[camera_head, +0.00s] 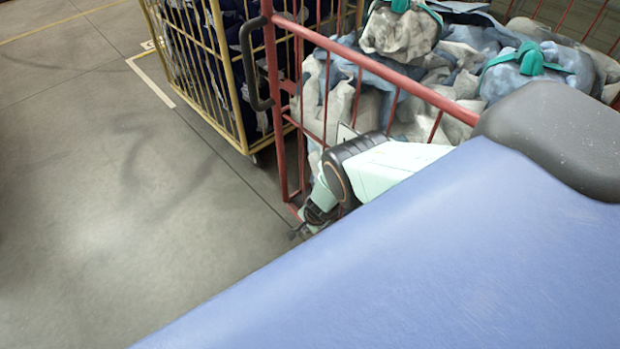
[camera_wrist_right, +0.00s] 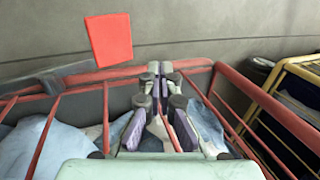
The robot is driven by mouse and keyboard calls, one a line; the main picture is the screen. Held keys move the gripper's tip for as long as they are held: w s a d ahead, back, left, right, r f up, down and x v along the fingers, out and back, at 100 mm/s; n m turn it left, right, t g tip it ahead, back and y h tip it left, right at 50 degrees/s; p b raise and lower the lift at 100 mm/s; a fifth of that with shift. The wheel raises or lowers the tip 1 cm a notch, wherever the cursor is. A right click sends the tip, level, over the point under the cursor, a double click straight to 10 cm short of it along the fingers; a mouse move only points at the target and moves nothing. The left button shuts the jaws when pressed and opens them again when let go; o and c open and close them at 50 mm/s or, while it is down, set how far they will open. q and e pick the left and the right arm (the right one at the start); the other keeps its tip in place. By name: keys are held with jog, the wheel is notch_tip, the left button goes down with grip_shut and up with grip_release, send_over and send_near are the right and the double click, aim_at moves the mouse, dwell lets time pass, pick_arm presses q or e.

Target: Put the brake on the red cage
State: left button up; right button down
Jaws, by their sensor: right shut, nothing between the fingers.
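The red cage (camera_head: 369,64) is a barred frame full of grey and blue cloth bags, at the right in the head view. Its red bars (camera_wrist_right: 254,92) also show in the wrist view. My right gripper (camera_head: 297,234) is low beside the cage's near corner post, pointing down. In the wrist view my right gripper (camera_wrist_right: 160,69) is shut and empty, its tips overlapping a red rail; contact cannot be told. A flat red plate (camera_wrist_right: 109,39) stands beyond the rail, left of the fingertips, apart from them. It may be the brake pedal. My left gripper is out of view.
A yellow cage (camera_head: 214,78) with dark blue contents stands close behind the red cage's corner. A dark curved handle (camera_head: 252,64) is on the red cage's post. The grey floor (camera_head: 110,200) at the left is clear.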

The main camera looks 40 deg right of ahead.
jog(key=shift+w+a+r+p, duration=0.1)
jog(key=shift+w+r+p, duration=0.15)
jog(key=shift+r, duration=0.4)
jog(key=shift+w+r+p, duration=0.2)
jog(key=shift+r, duration=0.45)
